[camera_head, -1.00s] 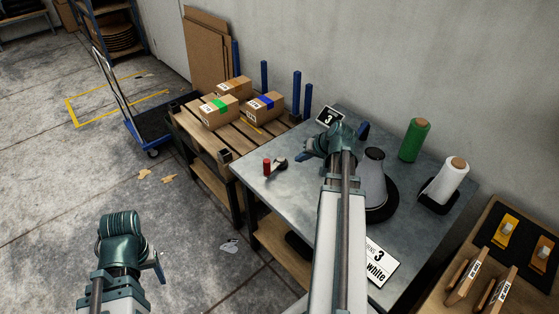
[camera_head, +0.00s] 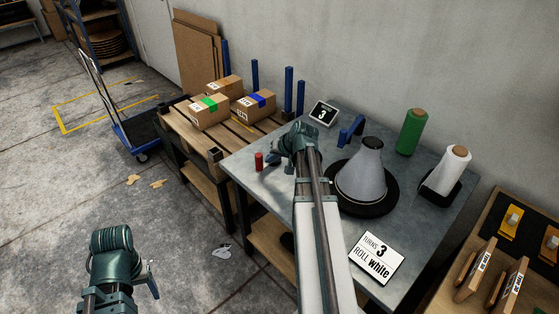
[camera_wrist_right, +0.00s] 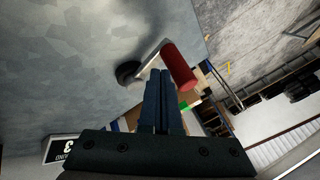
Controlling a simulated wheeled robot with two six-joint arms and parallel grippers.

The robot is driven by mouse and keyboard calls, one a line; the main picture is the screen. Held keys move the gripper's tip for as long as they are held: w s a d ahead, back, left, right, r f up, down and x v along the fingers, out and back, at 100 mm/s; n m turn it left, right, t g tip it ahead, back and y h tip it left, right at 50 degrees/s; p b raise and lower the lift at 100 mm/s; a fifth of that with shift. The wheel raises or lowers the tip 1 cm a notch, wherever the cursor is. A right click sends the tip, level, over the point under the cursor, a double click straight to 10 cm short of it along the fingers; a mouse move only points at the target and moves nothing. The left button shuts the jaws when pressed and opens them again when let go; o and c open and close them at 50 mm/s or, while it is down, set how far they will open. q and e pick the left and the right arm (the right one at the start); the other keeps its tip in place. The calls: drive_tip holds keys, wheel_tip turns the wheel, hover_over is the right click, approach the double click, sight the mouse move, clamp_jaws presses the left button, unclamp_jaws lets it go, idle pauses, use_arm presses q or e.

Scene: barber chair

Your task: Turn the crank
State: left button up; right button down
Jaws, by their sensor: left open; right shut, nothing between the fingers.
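The crank has a red upright handle (camera_head: 259,162) near the left edge of the grey table. In the right wrist view its red grip (camera_wrist_right: 178,68), metal arm (camera_wrist_right: 152,58) and black hub (camera_wrist_right: 128,74) show. In the head view my gripper hides the hub. My right gripper (camera_head: 272,158) is beside the crank, its fingers (camera_wrist_right: 160,88) shut and empty. They point at the crank arm, close to the grip; contact cannot be told. My left gripper (camera_head: 152,278) is open and empty, low at the left, away from the table.
A wrapped cone on a black disc (camera_head: 361,180), a blue bracket (camera_head: 351,131), a green roll (camera_head: 411,132) and a white roll (camera_head: 452,170) stand on the table. A card (camera_head: 377,258) reads "TURNS 3 ROLL white"; a small sign (camera_head: 323,113) shows 3. Boxes (camera_head: 209,112) sit on the bench behind.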

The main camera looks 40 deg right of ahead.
drive_tip(key=shift+w+a, duration=0.2)
